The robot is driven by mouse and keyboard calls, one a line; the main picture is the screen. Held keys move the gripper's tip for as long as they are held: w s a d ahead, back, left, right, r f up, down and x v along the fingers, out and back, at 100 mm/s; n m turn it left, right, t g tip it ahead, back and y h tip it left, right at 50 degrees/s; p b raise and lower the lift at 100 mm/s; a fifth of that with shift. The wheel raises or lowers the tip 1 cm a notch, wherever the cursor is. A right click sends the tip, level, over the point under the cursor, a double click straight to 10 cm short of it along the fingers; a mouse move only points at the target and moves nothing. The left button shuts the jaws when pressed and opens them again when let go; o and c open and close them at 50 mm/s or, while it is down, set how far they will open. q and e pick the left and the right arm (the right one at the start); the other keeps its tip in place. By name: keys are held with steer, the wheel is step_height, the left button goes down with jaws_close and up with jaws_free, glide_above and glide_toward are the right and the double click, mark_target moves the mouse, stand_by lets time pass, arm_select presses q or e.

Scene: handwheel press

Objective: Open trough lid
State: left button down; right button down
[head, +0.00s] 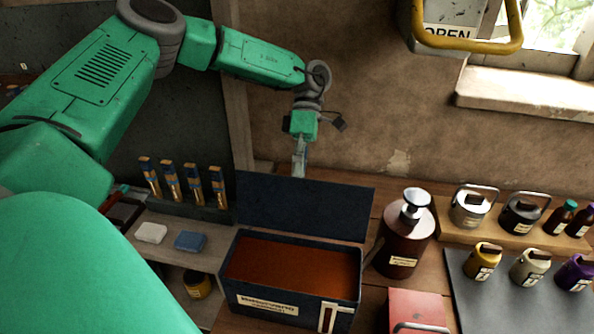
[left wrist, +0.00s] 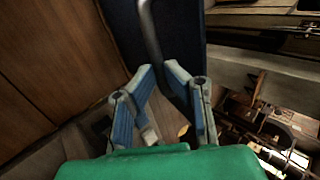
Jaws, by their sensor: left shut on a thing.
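The dark blue trough (head: 295,293) stands on the bench with reddish-brown contents showing inside. Its lid (head: 305,205) is raised and stands nearly upright at the trough's back edge. My left gripper (head: 299,160) is behind the lid's top edge, and the lid partly hides its fingers. In the left wrist view my left gripper (left wrist: 160,75) is shut on the lid's grey metal handle (left wrist: 150,30), beside the dark blue lid (left wrist: 185,25). My right gripper is in neither view.
A brown pump bottle (head: 402,240) stands close to the trough's right side. A red box (head: 417,311) is in front of it. Several jars stand farther right. A blue block (head: 190,242) and a white block (head: 151,233) lie left of the trough.

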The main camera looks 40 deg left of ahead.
arm_select(q)
steer(key=shift+s+f, duration=0.35)
steer(key=shift+f, duration=0.5)
steer(key=c, duration=1.8)
jaws_free()
steer(key=shift+o, duration=1)
steer(key=shift+w, duration=0.2)
steer(key=v, duration=1.2)
steer(key=shift+w, duration=0.25)
steer(key=shift+r, duration=0.1)
